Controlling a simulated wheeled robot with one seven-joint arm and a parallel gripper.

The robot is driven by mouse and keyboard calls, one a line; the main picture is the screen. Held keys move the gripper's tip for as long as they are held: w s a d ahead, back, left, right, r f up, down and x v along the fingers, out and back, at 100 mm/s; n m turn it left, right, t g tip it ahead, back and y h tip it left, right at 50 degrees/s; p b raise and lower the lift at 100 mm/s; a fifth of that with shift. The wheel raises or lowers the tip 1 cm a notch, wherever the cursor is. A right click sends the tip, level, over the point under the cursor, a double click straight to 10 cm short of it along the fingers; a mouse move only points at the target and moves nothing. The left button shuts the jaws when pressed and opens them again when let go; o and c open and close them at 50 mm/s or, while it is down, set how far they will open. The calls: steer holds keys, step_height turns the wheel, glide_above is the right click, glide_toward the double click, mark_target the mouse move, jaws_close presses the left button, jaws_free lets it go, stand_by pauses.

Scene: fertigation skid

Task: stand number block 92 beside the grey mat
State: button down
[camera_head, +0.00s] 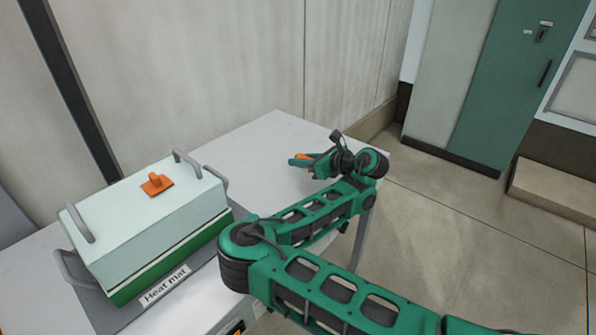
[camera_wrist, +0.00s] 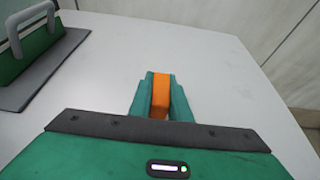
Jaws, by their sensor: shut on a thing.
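My gripper (camera_head: 299,160) is shut on an orange block (camera_wrist: 160,94), which I take to be the number block; no number is readable. In the wrist view the block sits between the two green fingers of my gripper (camera_wrist: 160,90), over the pale table. I cannot tell whether it touches the table. In the head view only a little orange shows between the fingers. The grey mat (camera_head: 95,306) lies under a green and white box, left of my gripper. Its edge also shows at the left of the wrist view (camera_wrist: 62,62), apart from the block.
The box (camera_head: 150,225) has grey handles and an orange piece (camera_head: 157,184) on its lid. A label (camera_head: 165,286) reads "Heat mat". The pale table (camera_head: 262,140) is clear between mat and gripper. A wall panel (camera_head: 240,60) stands behind; a green cabinet (camera_head: 515,85) is far right.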

mark_target(300, 176)
steer(key=shift+f, duration=1.85)
steer(key=c, duration=1.7)
jaws_free()
steer(key=shift+f, duration=0.1)
steer(key=shift+o, duration=0.2)
